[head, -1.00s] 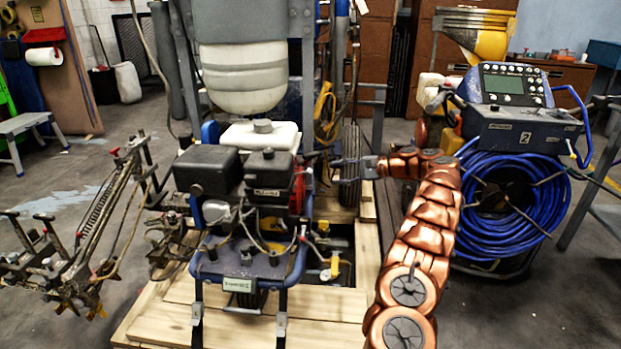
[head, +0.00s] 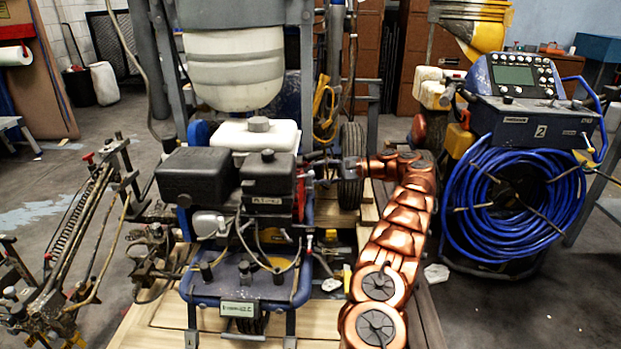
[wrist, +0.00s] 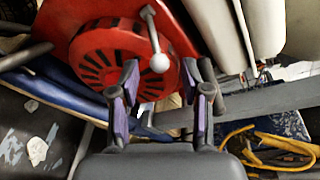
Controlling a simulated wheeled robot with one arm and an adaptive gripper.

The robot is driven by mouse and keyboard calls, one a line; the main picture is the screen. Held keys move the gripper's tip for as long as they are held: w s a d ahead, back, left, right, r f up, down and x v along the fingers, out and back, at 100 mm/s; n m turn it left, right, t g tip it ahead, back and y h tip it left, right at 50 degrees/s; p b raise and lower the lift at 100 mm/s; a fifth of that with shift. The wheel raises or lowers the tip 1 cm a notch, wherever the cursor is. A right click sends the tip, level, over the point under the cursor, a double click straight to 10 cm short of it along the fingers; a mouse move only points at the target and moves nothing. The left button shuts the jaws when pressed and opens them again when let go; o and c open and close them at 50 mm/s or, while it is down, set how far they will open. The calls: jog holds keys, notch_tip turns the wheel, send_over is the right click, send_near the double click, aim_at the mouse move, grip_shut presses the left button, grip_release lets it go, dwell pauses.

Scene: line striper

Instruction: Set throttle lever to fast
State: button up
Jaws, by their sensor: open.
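The throttle lever (wrist: 152,32) is a thin metal rod with a pale ball knob (wrist: 159,62) at its end, in the wrist view. It stands in front of the red engine cover (wrist: 100,45) with its round slotted housing. My gripper (wrist: 160,75) is open, its two purple-padded fingers either side of the knob's line, with the knob near the fingertips. I cannot tell whether they touch. In the head view my gripper (head: 325,164) reaches in from the right beside the black and red engine (head: 267,185); the lever is too small there to make out surely.
The line striper's white tank (head: 235,70) stands above the engine, with a blue frame (head: 245,280) below. A blue hose reel (head: 515,205) with a control box stands at right. A yellow cable (wrist: 270,150) hangs at lower right in the wrist view.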

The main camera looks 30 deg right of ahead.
aim_at(312, 174)
jog(key=shift+b+x, duration=0.4)
jog(key=shift+x, duration=1.15)
grip_shut()
